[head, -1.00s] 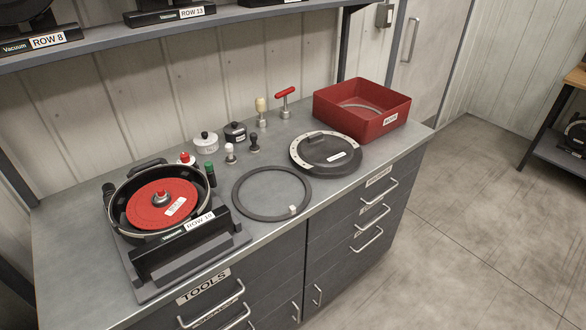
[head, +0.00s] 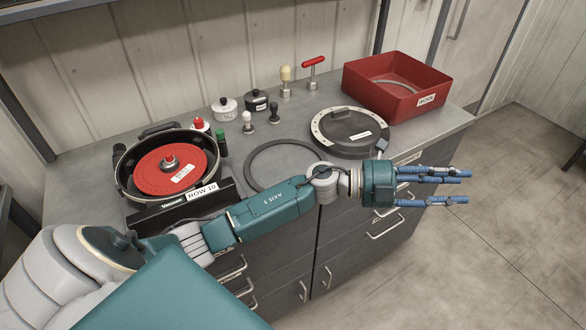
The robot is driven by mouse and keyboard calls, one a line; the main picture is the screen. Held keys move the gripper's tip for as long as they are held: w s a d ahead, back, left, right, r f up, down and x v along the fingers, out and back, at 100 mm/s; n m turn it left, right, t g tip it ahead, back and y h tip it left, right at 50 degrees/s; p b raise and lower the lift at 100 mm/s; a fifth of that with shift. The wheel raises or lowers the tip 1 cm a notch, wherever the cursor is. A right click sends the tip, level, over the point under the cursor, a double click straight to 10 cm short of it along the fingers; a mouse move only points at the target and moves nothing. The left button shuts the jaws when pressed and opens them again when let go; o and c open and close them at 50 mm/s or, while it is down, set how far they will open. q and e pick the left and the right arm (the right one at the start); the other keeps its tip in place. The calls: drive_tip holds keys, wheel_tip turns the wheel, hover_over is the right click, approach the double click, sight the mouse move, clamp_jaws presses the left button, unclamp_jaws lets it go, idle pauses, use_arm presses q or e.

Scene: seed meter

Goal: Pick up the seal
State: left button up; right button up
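The seal, a flat dark ring (head: 250,168), lies on the grey bench top between the seed meter and the round black cover. My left forearm crosses in front of it and hides its near part and its small pale tag. My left gripper (head: 462,187) is open and empty, its blue fingers spread and pointing right. It hangs in front of the bench's right part, well to the right of the ring and apart from it. My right gripper is not in view.
The seed meter with its red disc (head: 172,169) stands at left. The black cover (head: 350,130) lies right of the ring. A red bin (head: 398,88) at the back right holds a grey ring (head: 395,84). Several small pots and handled tools stand along the back.

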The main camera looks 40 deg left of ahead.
use_arm(q)
drive_tip(key=s+a+f+m+g+y, duration=0.45)
drive_tip(key=s+m+g+y, duration=0.2)
drive_tip(key=m+g, duration=0.35)
drive_tip(key=s+a+r+m+y, duration=0.2)
drive_tip(key=a+y, duration=0.8)
drive_tip(key=a, duration=1.5)
drive_tip(key=f, duration=0.3)
drive_tip(key=shift+a+f+n, duration=0.2)
drive_tip(key=shift+a+n, duration=0.2)
drive_tip(key=shift+f, duration=0.35)
wheel_tip(320, 180, down, 5)
drive_tip(key=shift+s+r+p, duration=0.1)
drive_tip(key=shift+s+p, duration=0.05)
drive_tip(key=shift+p, duration=1)
drive_tip(key=shift+f, duration=0.35)
clamp_jaws()
unclamp_jaws()
